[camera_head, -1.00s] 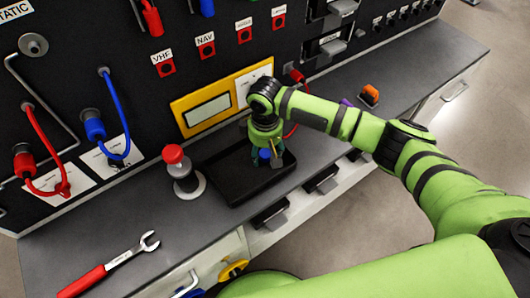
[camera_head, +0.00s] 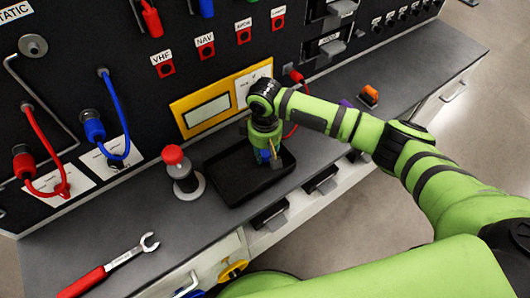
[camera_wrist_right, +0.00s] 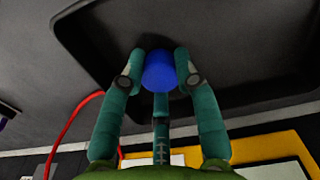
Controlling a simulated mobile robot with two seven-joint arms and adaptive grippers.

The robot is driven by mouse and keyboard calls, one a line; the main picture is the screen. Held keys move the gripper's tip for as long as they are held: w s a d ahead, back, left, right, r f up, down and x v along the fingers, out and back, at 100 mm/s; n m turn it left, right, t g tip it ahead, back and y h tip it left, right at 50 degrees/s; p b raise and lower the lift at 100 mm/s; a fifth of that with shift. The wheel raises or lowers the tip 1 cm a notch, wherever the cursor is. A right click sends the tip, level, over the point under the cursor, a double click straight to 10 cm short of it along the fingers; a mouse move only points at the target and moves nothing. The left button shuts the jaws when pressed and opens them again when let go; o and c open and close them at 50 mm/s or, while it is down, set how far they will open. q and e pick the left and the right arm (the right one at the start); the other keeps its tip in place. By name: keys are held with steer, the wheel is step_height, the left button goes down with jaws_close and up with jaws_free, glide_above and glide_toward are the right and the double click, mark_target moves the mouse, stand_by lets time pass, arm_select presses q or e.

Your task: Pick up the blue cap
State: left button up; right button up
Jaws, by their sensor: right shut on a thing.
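The blue cap (camera_wrist_right: 159,72) is round and sits between the fingertips of my right gripper (camera_wrist_right: 160,75) in the right wrist view, with a finger on each side of it. In the head view the right gripper (camera_head: 268,160) points down over the black tray (camera_head: 230,190), and a small part of the blue cap (camera_head: 265,155) shows among its fingers. The gripper is shut on the cap. I cannot tell the exact gap between the cap and the tray floor. My left gripper is not in view.
A red-topped grey knob (camera_head: 182,175) stands left of the tray. A wrench with a red handle (camera_head: 108,268) lies on the left of the grey bench. A black panel with red and blue cables (camera_head: 118,140) rises behind. An orange object (camera_head: 369,95) lies at the right.

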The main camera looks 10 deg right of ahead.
mark_target(266, 153)
step_height(266, 153, up, 4)
steer(key=shift+s+d+f, duration=0.15)
steer(key=s+d+r, duration=0.6)
steer(key=s+d, duration=0.1)
steer(key=s, duration=0.2)
steer(key=shift+r+b, duration=0.35)
steer(key=shift+b, duration=0.05)
jaws_close()
